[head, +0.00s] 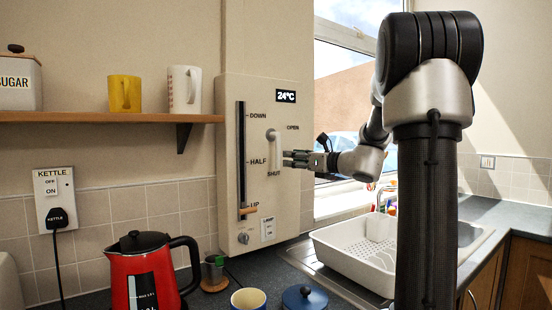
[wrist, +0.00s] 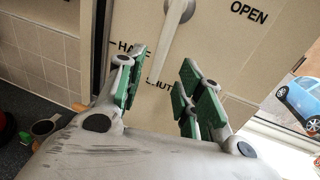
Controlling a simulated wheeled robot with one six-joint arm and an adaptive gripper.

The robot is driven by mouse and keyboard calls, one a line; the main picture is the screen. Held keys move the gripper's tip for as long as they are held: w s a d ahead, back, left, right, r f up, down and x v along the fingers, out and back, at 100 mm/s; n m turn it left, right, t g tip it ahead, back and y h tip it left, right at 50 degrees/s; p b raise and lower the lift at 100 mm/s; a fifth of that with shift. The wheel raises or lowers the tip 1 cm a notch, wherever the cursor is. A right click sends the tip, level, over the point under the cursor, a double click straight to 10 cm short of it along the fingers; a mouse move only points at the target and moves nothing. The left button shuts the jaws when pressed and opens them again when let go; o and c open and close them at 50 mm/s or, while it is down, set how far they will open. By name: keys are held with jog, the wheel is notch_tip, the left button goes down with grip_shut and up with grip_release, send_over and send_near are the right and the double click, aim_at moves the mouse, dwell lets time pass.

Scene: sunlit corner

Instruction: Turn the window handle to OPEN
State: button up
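The window handle (head: 273,148) is a pale lever on the cream wall panel (head: 280,220). It hangs down from its pivot, with its lower end by the SHUT label and the OPEN label up to its right. In the wrist view the handle (wrist: 176,18) slants down from the top edge, and its lower end lies just beyond the fingertips. My gripper (head: 288,158) is close to the right of the handle's lower end in the head view. The wrist view shows my gripper (wrist: 162,72) open, with a clear gap between its green-padded fingers and nothing in it. Contact with the handle cannot be told.
A red kettle (head: 145,275), a blue-rimmed mug (head: 248,299) and a white dish rack (head: 345,255) stand below. A shelf (head: 100,117) holds mugs at left.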

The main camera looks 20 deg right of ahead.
aim_at(278, 157)
jog(key=x, duration=0.7)
jog(key=shift+w+a, duration=0.1)
jog(key=shift+w, duration=0.2)
grip_shut()
